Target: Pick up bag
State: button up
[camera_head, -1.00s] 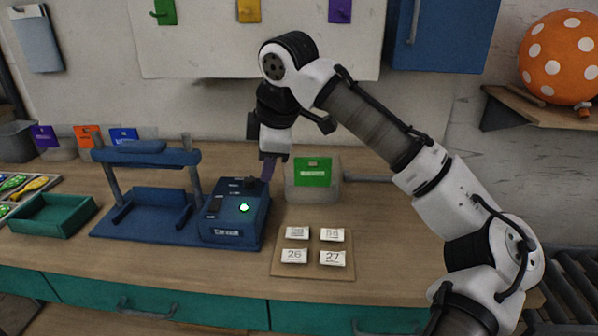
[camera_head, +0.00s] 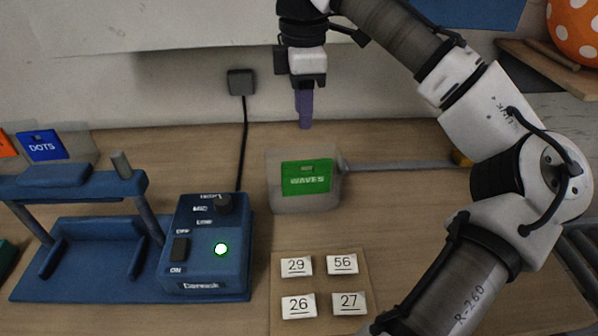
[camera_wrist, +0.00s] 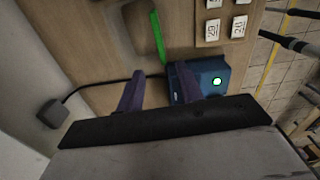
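A small translucent bag (camera_head: 303,205) stands upright on the wooden bench in the head view. A green card marked WAVES (camera_head: 306,177) shows on its front. The card also shows edge-on as a green strip in the wrist view (camera_wrist: 157,38). My gripper (camera_head: 304,122) hangs pointing down, with its purple fingers above the bag in the picture and apart from it. In the wrist view my gripper (camera_wrist: 156,82) has its two fingers spread with nothing between them.
A blue control box (camera_head: 207,255) with a lit green light stands left of the bag, beside a blue press frame (camera_head: 85,225). A board with number tags (camera_head: 322,275) lies in front. A grey bar (camera_head: 405,166) runs right of the bag.

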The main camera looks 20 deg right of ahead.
aim_at(307, 161)
notch_tip(307, 161, down, 8)
jog(key=shift+s+r, duration=0.15)
jog(key=f, duration=0.2)
jog(key=d+f+p, duration=0.1)
jog(key=f, duration=0.1)
jog(key=shift+f, duration=0.3)
jog(key=shift+a+f, duration=0.1)
jog(key=shift+f, duration=0.35)
jog(key=shift+c, duration=0.3)
grip_shut()
